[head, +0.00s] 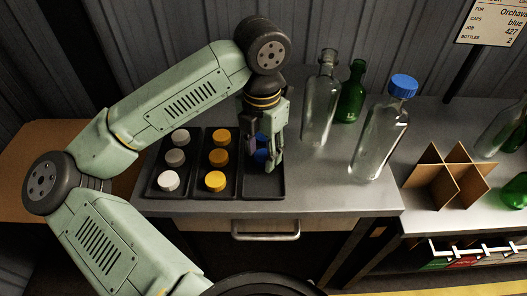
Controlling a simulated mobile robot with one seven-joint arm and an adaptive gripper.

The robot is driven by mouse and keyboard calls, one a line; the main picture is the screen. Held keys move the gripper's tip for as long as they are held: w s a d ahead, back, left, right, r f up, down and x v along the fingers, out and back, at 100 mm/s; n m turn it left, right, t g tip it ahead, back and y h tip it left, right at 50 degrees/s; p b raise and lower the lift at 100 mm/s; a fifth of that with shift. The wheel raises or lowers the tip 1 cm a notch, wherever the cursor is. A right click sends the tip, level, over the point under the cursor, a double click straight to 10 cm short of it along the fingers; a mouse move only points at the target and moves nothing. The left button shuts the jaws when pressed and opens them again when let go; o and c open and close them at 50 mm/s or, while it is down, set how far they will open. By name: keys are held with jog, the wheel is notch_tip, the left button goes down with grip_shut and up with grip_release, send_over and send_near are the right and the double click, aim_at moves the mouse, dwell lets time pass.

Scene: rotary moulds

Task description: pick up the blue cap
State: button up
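Blue caps (261,156) sit in the right-hand dark tray (265,187) on the bench, partly hidden by my gripper. Another blue patch shows just behind, between the fingers. My gripper (264,160) points down into this tray, its fingers on either side of the blue. The fingers stand apart, but I cannot tell whether they touch or hold a cap. One more blue cap (403,86) is on a tall clear bottle (379,140), right of my gripper.
White caps (168,181) and yellow caps (215,181) fill the two trays to the left. A clear bottle (320,105) and a green bottle (352,95) stand close to the right of my gripper. A cardboard divider (435,178) stands farther right. Bench front is clear.

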jog(key=shift+f, duration=0.2)
jog(key=shift+c, duration=0.5)
jog(key=c, duration=0.4)
jog(key=shift+o, duration=0.2)
